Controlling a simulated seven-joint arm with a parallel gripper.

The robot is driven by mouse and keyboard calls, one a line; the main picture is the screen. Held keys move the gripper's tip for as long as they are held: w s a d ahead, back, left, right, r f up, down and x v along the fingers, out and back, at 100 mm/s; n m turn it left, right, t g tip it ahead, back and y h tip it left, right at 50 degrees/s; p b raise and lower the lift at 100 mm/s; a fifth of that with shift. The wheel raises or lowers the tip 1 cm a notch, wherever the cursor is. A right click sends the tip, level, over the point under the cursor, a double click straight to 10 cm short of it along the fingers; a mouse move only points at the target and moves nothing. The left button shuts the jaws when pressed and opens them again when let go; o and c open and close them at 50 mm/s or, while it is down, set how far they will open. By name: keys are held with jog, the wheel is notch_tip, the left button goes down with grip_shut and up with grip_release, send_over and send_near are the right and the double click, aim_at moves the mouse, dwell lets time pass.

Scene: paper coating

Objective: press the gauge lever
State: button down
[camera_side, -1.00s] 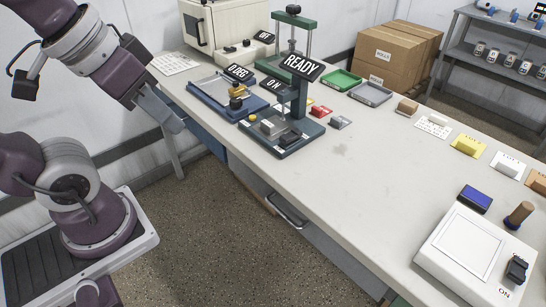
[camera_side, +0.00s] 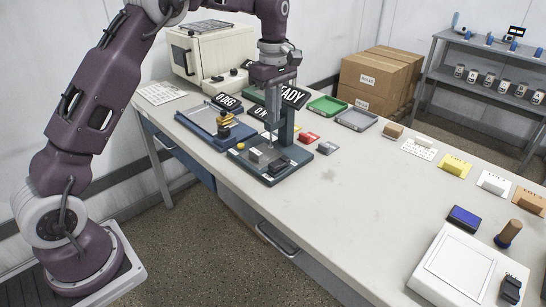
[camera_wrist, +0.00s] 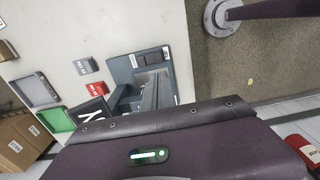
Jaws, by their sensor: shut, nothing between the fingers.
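The gauge (camera_side: 292,160) is a dark blue-green stand on the bench with a flat base, an upright column, and "READY" and "ON" signs. My gripper (camera_side: 271,130) points down over the gauge base, fingers shut and empty, in front of the column and signs. I cannot tell whether the tips touch anything. In the wrist view, the fingers (camera_wrist: 154,97) cover part of the gauge base (camera_wrist: 120,68).
A blue device with a "0 DEG" sign (camera_side: 227,101) stands close left of the gauge. Red (camera_side: 308,138) and grey (camera_side: 327,148) blocks lie to its right. Green (camera_side: 327,105) and grey (camera_side: 357,119) trays lie behind. The bench middle is clear.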

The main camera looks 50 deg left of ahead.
aim_at(273, 166)
notch_tip(273, 166, down, 14)
jog(key=shift+r, duration=0.1)
dwell(0.5)
jog(key=shift+s, duration=0.1)
jog(key=shift+s+f, duration=0.15)
jog(key=shift+f, duration=0.3)
jog(key=shift+w+r, duration=0.4)
jog(key=shift+w, duration=0.35)
